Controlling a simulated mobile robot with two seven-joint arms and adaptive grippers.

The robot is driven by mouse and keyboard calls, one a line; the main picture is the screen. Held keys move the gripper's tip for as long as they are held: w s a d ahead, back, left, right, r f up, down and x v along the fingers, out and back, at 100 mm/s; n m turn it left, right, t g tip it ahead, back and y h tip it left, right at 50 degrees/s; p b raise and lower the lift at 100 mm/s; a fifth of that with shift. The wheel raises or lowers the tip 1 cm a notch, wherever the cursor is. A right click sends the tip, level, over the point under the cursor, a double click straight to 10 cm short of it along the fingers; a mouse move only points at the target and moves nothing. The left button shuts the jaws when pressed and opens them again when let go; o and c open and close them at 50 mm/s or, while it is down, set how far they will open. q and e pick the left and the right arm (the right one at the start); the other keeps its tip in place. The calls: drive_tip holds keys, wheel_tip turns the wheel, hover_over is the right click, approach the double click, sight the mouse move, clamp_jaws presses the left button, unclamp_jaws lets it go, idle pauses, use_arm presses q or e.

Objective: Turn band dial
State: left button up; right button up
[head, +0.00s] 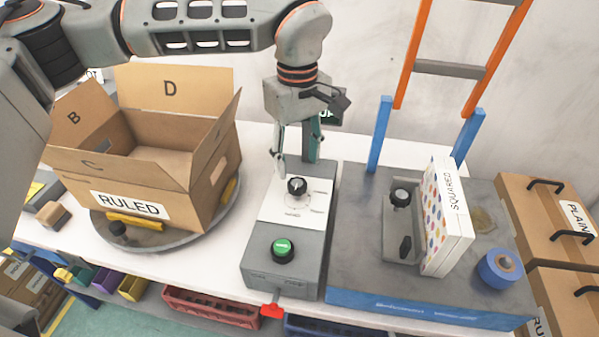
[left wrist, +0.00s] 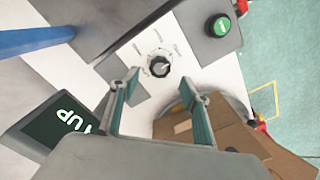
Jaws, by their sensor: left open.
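The band dial (head: 297,186) is a black knob on the white plate of a grey control box (head: 258,243), with small labels around it. It also shows in the left wrist view (left wrist: 158,63), just beyond the fingertips. My left gripper (head: 294,160) points down over the box, behind and slightly above the dial. In the left wrist view its two fingers (left wrist: 162,88) are spread, with nothing between them. The fingers appear apart from the dial. My right gripper is not in view.
A green button (head: 282,250) sits on the box nearer the front. An open cardboard box marked RULED (head: 130,206) stands on a round turntable at left. At right, a grey machine with blue posts (head: 379,135) carries a white SQUARED box (head: 447,217). A small screen (left wrist: 62,122) stands behind.

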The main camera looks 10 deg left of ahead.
sight(298, 184)
use_arm(q)
drive_tip(key=shift+f, duration=3.05)
drive_tip(key=c, duration=1.1)
